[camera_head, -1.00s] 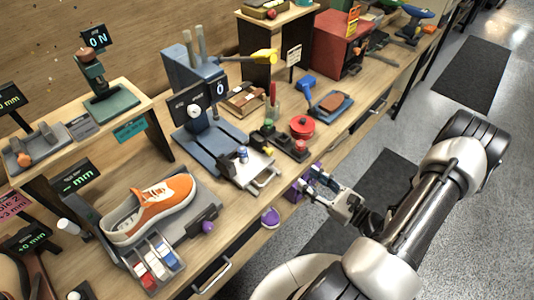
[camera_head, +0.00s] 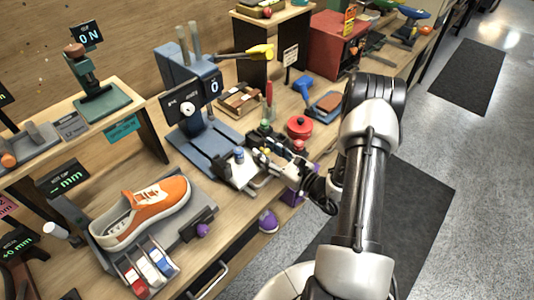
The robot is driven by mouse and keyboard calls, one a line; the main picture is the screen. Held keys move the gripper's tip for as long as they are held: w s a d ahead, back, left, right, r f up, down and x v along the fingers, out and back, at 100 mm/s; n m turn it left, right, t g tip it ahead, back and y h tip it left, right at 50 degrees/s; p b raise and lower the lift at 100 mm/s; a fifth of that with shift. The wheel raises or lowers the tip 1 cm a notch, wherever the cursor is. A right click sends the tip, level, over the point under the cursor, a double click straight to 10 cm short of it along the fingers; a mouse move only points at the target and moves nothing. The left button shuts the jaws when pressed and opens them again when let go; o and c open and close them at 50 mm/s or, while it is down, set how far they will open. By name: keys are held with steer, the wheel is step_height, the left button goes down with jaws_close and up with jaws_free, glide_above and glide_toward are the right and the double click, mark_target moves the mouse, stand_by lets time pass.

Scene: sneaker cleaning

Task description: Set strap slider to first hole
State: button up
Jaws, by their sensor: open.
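My gripper (camera_head: 264,162) is open over the workbench, just right of a small metal tray (camera_head: 238,176) with a blue-topped piece (camera_head: 238,156) on it. I cannot tell whether the fingers touch anything. No part is clearly recognisable as the strap slider. At the lower left edge, a dark curved strap-like piece (camera_head: 18,278) is partly cut off, below a display (camera_head: 18,243) reading about +0 mm. My gripper is far to the right of it.
An orange sneaker (camera_head: 155,209) rests on a grey stand, with red, white and blue levers (camera_head: 148,268) in front. A blue press (camera_head: 186,75) stands behind the tray. A red lidded pot (camera_head: 299,127) and small bottles stand near my gripper.

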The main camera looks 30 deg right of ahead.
steer(key=shift+c, duration=0.3)
jaws_close()
stand_by(0.4)
